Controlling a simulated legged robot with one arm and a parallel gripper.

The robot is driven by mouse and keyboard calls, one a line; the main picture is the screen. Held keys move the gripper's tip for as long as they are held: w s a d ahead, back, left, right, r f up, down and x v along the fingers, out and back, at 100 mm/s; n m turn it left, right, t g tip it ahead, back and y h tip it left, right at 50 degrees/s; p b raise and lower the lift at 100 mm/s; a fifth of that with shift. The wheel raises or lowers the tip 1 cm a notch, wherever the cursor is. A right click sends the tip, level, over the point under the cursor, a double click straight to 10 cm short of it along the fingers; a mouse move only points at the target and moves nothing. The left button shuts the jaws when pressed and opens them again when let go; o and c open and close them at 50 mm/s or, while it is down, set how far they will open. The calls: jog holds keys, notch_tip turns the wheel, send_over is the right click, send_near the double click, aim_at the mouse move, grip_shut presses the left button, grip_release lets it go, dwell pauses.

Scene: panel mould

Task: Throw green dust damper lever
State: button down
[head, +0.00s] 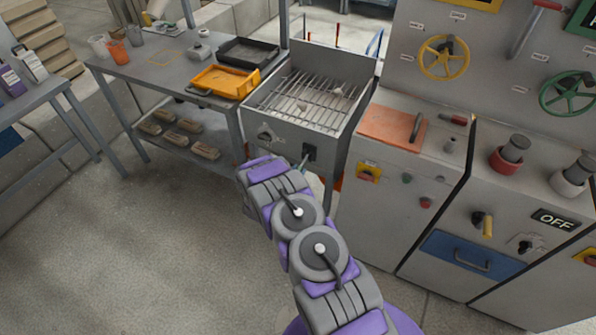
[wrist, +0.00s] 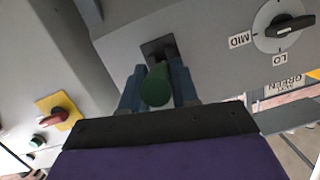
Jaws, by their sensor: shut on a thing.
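The green lever (wrist: 157,86) sticks out from a black slotted plate (wrist: 160,48) on the grey front of the grill unit. In the wrist view my gripper (wrist: 158,92) has one blue-grey finger on each side of the green lever and is shut on it. In the head view the black plate (head: 309,151) shows just beyond my wrist, on the front of the grill unit (head: 285,138). My arm hides most of my fingers and the lever there.
A dial knob (wrist: 291,27) marked MID and LO sits beside the lever. On the neighbouring cabinet is a red switch on a yellow plate (wrist: 57,113). A wire rack (head: 312,100) tops the grill. A workbench (head: 150,68) stands left; floor at left is clear.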

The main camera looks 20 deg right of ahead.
aim_at(298, 168)
jog(key=shift+w+d+r+g+y+p, duration=0.1)
jog(key=shift+w+r+g+y+p, duration=0.1)
jog(key=shift+r+g+y+p, duration=0.7)
jog(key=shift+w+r+g+y+p, duration=0.25)
jog(key=shift+r+y+p, duration=0.35)
jog(key=shift+r+p, duration=0.7)
jog(key=shift+d+r+g+y+p, duration=0.1)
jog(key=shift+r+g+y+p, duration=0.2)
jog(key=shift+p, duration=0.5)
jog(key=p, duration=0.1)
jog(key=g+y+p, duration=0.1)
jog(key=p, duration=0.1)
jog(key=shift+w+d+r, duration=0.1)
jog(key=shift+d+r, duration=0.1)
jog(key=shift+r, duration=0.2)
jog(key=shift+f, duration=0.1)
jog(key=c, duration=0.9)
grip_release()
jog(key=shift+f, duration=0.15)
jog(key=v, duration=0.8)
jog(key=p+v, duration=0.1)
jog(key=v, duration=0.8)
jog(key=shift+r, duration=0.4)
